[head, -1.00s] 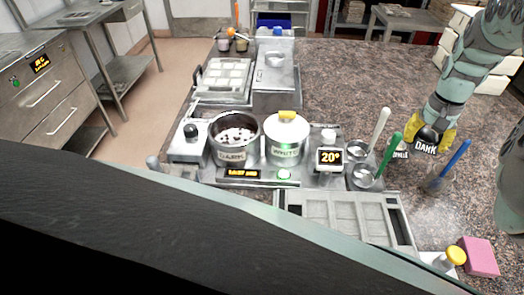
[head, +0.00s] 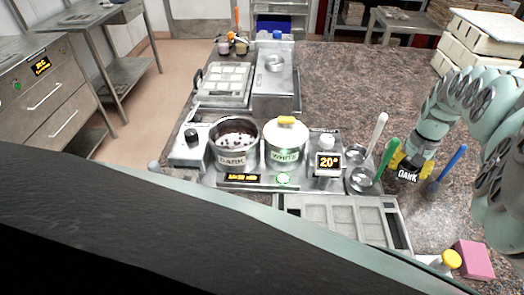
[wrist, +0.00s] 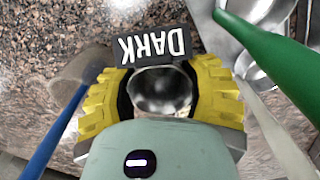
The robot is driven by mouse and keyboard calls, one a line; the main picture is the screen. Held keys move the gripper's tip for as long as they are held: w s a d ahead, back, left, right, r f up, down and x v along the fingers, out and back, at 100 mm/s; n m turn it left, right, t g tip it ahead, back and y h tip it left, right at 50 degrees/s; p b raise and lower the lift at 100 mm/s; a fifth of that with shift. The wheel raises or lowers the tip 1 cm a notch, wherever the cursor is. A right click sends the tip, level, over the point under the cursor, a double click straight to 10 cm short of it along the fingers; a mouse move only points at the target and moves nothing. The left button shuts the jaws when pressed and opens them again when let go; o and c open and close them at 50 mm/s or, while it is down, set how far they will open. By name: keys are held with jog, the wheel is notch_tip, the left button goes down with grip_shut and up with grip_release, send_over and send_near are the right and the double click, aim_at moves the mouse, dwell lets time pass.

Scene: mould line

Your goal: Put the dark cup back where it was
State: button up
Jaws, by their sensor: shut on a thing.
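The dark cup, a small metal cup with a black DARK label (head: 408,174), is in my gripper (head: 411,163) at the right of the counter in the head view. In the wrist view the cup (wrist: 162,92) sits between the yellow finger pads of my gripper (wrist: 160,95), and its shiny inside looks empty. My gripper is shut on it. The cup is low, between the green-handled tool and the blue-handled brush; whether it touches the counter I cannot tell. The spot it came from is not clear in these views.
A green-handled tool (head: 387,157) and small metal cups (head: 359,181) stand close on the left. A blue-handled brush (head: 450,166) stands close on the right. The DARK pot (head: 231,160), WHITE pot (head: 286,155) and mould (head: 342,220) are further left. A pink block (head: 473,260) lies in front.

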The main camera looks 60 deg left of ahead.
aim_at(403, 175)
jog(key=shift+s+a+f+b, duration=0.1)
jog(key=shift+f+b, duration=0.55)
jog(key=shift+f, duration=0.85)
jog(key=shift+f, duration=0.15)
jog(key=o, duration=1.1)
jog(key=shift+c, duration=0.2)
jog(key=shift+r+p, duration=1)
jog(key=shift+r, duration=0.85)
notch_tip(403, 175, up, 9)
jog(key=b, duration=0.1)
jog(key=shift+f+b, duration=0.15)
jog(key=shift+b, duration=0.15)
